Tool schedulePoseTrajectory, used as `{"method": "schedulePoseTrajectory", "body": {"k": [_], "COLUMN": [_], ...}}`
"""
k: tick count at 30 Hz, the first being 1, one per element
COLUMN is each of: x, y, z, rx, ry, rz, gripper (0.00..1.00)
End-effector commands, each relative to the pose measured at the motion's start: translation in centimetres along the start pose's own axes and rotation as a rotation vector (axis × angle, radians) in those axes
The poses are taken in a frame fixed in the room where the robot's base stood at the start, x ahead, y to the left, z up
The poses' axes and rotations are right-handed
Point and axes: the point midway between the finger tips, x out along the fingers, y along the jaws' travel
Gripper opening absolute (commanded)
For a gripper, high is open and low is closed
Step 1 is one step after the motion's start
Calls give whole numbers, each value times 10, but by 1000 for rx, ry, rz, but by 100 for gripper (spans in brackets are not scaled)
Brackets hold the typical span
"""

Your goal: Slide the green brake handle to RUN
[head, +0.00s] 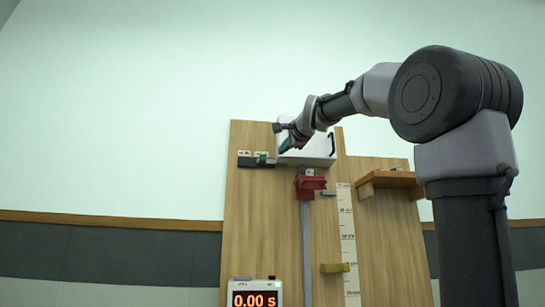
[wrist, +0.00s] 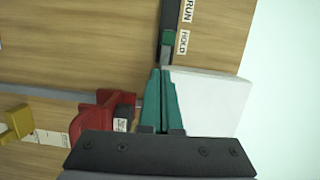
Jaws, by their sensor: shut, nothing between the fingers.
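The green brake handle (head: 262,159) sits on a dark horizontal track (head: 246,163) at the upper left of the wooden board. In the wrist view the green handle (wrist: 168,38) is beside the HOLD label (wrist: 182,42). The RUN label (wrist: 188,10) is farther along the track, at the top edge. My gripper (head: 284,149) is just right of the handle in the head view. Its teal fingers (wrist: 160,72) are shut and empty, with their tips pointing toward the handle. A small gap shows between tips and handle in the wrist view.
A white box (head: 318,149) is close beside my fingers. A red block (head: 310,184) sits on a vertical grey rail below. A wooden shelf (head: 390,179) is at right, a yellow block (head: 335,268) lower down. A timer (head: 255,299) reads 0.00 s.

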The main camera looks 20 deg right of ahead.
Motion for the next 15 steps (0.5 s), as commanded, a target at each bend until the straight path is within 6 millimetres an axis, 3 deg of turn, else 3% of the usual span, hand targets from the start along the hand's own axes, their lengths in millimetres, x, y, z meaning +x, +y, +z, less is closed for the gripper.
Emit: {"method": "schedulePoseTrajectory", "body": {"k": [4, 15], "x": [2, 6], "y": [-14, -14], "z": [-1, -1], "rx": [32, 32], "ry": [2, 2], "rz": [-29, -28], "gripper": [0, 0]}}
